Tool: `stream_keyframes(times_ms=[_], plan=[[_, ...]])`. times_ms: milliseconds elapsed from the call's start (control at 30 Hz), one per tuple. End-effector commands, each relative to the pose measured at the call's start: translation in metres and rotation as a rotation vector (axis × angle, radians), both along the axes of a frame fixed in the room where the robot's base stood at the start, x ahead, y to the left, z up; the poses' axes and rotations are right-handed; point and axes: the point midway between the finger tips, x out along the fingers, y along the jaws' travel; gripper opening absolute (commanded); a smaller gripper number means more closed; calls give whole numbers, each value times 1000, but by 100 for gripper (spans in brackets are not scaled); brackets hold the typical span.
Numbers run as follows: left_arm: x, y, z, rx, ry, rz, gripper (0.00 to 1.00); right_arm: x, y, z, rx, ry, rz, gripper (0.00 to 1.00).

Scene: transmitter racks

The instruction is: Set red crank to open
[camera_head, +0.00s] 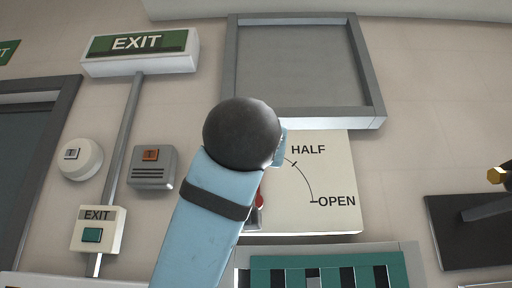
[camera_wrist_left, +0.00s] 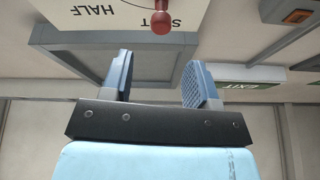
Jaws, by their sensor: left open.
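The red crank shows in the head view as a small red part (camera_head: 260,197) beside my left arm, which hides most of it. In the left wrist view its red knob (camera_wrist_left: 162,21) and part of its rod are visible, with the knob over a partly covered label. The pale dial plate (camera_head: 318,178) carries an arc with HALF and OPEN marks. My left gripper (camera_wrist_left: 155,70) is open and empty, its fingers apart from the knob. In the head view only a bit of its blue finger (camera_head: 281,148) shows past the dark wrist joint. My right gripper is out of view.
A grey framed panel (camera_head: 376,65) is above the dial plate. A teal-striped unit (camera_head: 325,265) is below it. A dark panel (camera_head: 455,235) with a grey bar is at right. An EXIT sign (camera_head: 137,42), a round device (camera_head: 80,160) and a grey box (camera_head: 153,168) are at left.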

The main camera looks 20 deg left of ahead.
Motion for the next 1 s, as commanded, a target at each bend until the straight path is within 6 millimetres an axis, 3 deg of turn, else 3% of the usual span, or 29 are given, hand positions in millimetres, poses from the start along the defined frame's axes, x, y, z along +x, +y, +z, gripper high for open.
stream_keyframes(times_ms=[200,400,600,900,1000], plan=[[45,13,21,1,4,4,54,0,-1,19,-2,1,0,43],[74,20,33,1,2,1,54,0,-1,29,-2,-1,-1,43],[87,24,37,2,2,0,54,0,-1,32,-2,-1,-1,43],[89,24,37,1,1,-1,54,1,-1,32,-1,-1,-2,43],[89,24,37,1,1,-1,31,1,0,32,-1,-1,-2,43]])
